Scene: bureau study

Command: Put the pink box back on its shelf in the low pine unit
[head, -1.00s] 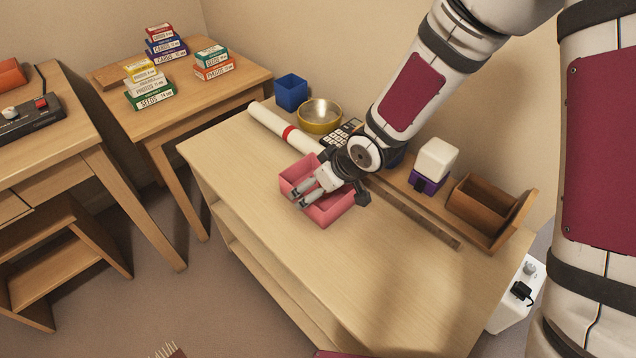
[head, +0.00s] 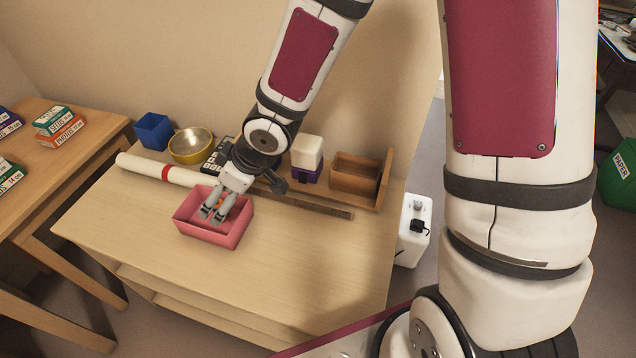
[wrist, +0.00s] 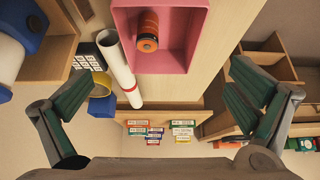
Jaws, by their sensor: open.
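The pink box (head: 205,231) is an open-topped tray standing on the top of the low pine unit (head: 140,230). In the wrist view the pink box (wrist: 182,30) fills the upper middle, with an orange and dark spool (wrist: 148,32) lying in it. My gripper (head: 217,213) is over the box in the head view, its fingers covering part of the inside. In the wrist view my gripper (wrist: 158,98) has its fingers wide apart with nothing between them. The unit's shelves (head: 190,305) show only as narrow openings below the front edge; their insides are mostly hidden.
Behind the box lie a white roll with a red band (head: 165,173) and a long wooden strip (head: 315,206). A brass bowl (head: 190,146), blue cup (head: 153,131), calculator (head: 215,160) and wooden holder (head: 358,178) stand along the back. The unit's front right top is clear.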

